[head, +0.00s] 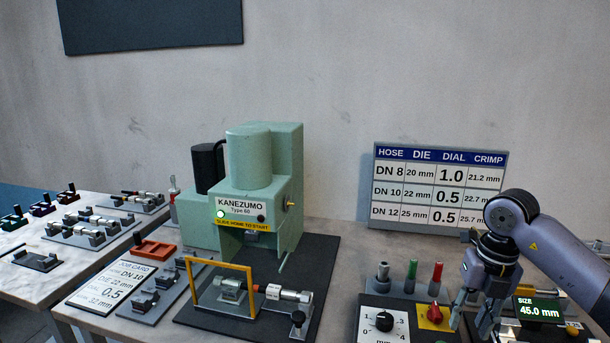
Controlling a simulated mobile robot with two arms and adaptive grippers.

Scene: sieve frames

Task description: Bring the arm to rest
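My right gripper (474,312) hangs at the lower right, pointing down, with its arm coming in from the right edge. Its fingers stand apart and I see nothing held between them. It is above the right part of the bench, in front of a control panel with a black dial (384,321) and a red knob (434,313), and left of a small display (540,310) reading SIZE 45.0 mm. The fingertips overlap the panel area, and I cannot tell whether they touch anything. My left gripper is not in view.
A green KANEZUMO press (262,185) stands mid-bench. A yellow guard frame (220,264) and a hose piece (268,291) are in front of it. A settings board (440,187) stands at the back. A job card (122,285) and several fixtures lie left. Air above the bench is open.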

